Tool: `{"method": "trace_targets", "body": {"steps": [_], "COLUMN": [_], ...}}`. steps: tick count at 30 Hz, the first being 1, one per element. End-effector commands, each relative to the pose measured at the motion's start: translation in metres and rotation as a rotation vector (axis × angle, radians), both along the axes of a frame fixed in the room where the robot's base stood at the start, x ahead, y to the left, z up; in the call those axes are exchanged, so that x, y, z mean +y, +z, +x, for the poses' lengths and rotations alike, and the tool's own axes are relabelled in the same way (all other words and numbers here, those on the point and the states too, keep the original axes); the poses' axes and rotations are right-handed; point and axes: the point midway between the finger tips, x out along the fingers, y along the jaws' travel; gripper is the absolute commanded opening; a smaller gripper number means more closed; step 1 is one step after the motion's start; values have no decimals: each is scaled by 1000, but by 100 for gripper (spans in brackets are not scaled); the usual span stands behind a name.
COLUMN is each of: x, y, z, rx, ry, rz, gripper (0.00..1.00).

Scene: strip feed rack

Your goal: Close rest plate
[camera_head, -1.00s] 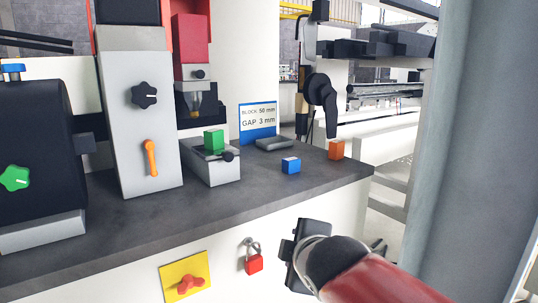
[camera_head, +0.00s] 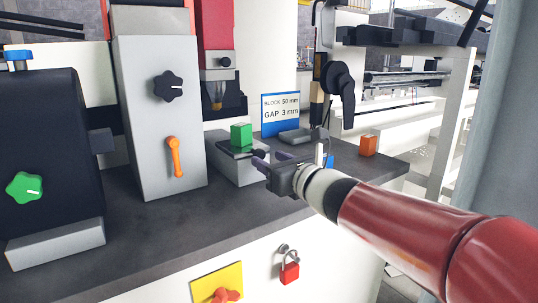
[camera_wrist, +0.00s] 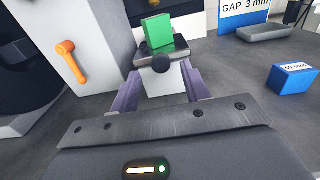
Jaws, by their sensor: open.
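The rest plate (camera_head: 238,150) looks like the dark plate on top of a light grey block, with a round black knob (camera_wrist: 160,63) at its front end. A green block (camera_head: 241,134) stands on the plate; it also shows in the wrist view (camera_wrist: 157,30). My gripper (camera_head: 268,163) is open and empty at the front of this block. In the wrist view its two purple fingers (camera_wrist: 158,88) point at the knob, one to each side and a little short of it. The plate's far end is hidden behind the green block.
A grey housing (camera_head: 157,100) with a black star knob and orange lever stands left. A red press head (camera_head: 214,30) is behind. A blue block (camera_wrist: 292,78), a shallow grey tray (camera_wrist: 264,33) and an orange block (camera_head: 368,146) lie right. A red padlock (camera_head: 289,272) hangs on the front.

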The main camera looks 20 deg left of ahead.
Motion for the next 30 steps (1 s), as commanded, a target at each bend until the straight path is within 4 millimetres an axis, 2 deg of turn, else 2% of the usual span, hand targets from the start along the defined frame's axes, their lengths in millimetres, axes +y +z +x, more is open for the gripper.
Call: {"method": "trace_targets", "body": {"steps": [6, 16, 27, 30], "x": [19, 22, 22, 22], "y": [1, 0, 0, 0], "z": [17, 20, 20, 20], "rx": [2, 3, 3, 3], "ry": [-1, -3, -3, -3], "rz": [1, 3, 3, 3], "gripper": [46, 46, 0, 0]}}
